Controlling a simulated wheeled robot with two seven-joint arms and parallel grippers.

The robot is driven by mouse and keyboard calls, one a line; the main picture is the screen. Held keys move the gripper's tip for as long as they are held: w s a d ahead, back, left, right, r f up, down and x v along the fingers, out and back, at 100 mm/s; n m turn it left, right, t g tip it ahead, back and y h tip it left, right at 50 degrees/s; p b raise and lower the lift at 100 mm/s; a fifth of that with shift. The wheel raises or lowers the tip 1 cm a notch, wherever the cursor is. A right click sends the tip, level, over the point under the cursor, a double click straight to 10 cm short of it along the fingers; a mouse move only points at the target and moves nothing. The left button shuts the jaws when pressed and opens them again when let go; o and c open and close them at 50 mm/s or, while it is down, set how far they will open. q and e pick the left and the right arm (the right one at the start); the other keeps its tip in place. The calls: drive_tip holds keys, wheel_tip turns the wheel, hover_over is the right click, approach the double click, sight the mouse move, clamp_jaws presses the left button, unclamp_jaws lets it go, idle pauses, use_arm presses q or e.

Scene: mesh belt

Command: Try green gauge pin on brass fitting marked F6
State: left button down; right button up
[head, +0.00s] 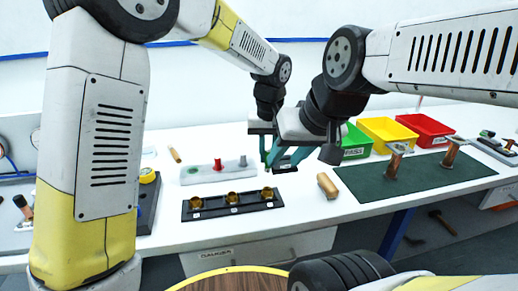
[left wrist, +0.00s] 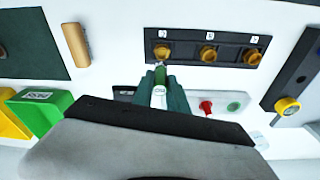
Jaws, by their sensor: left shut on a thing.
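My left gripper (left wrist: 160,84) is shut on the green gauge pin (left wrist: 159,96), which has a white label band. The pin points at the brass fitting (left wrist: 162,51) at the left end of the dark fitting strip in the left wrist view; its tip shows by that fitting's near edge. I cannot tell whether they touch. This fitting is the right-hand one in the head view (head: 268,193). Two more brass fittings (head: 232,197) (head: 196,202) share the strip (head: 214,211). Their tags are too small to read. My right gripper (head: 284,157) overlaps the left one in the head view; its opening is unclear.
A pale gauge stand (head: 200,178) with a red pin (head: 218,165) is behind the strip. A tan cylinder (head: 327,185) lies to the right, beside a green mat (head: 430,183). Green (head: 355,141), yellow (head: 386,133) and red (head: 425,129) bins stand behind.

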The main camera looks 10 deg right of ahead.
sight(268, 171)
use_arm(q)
drive_tip(key=shift+f, duration=0.15)
drive_tip(key=shift+f, duration=2.75)
drive_tip(key=shift+f, duration=0.5)
idle(0.7)
drive_tip(key=shift+r, duration=0.4)
drive_tip(key=shift+f, duration=0.75)
idle(1.4)
drive_tip(key=shift+r, duration=0.2)
idle(0.6)
drive_tip(key=shift+r, duration=0.6)
